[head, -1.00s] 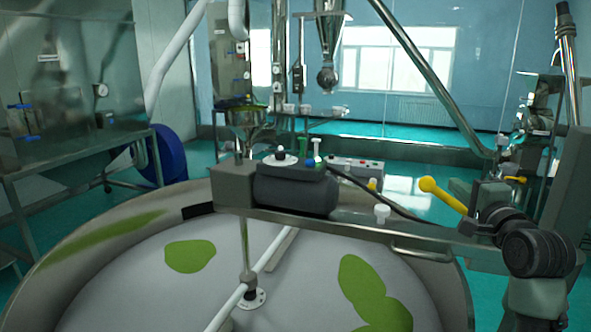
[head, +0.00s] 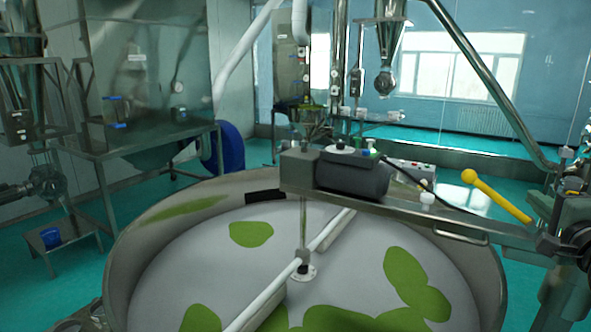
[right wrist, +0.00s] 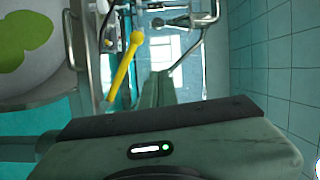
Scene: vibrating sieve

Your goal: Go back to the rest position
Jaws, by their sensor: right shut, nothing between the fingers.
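My right gripper (right wrist: 158,88) shows in the right wrist view with its fingers shut and nothing held. It is beside the round vat of the sieve, apart from the yellow handle (right wrist: 125,65). In the head view, grey-green parts of my right arm are at the right edge, partly cut off; the fingers cannot be made out clearly there. My left gripper is in neither view.
The wide metal vat (head: 130,262) with green patches on its white inside fills the front. A dark motor (head: 352,174) sits on the beam across it, and a yellow handle (head: 497,196) sticks up at right. A steel table (head: 150,140) stands at left.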

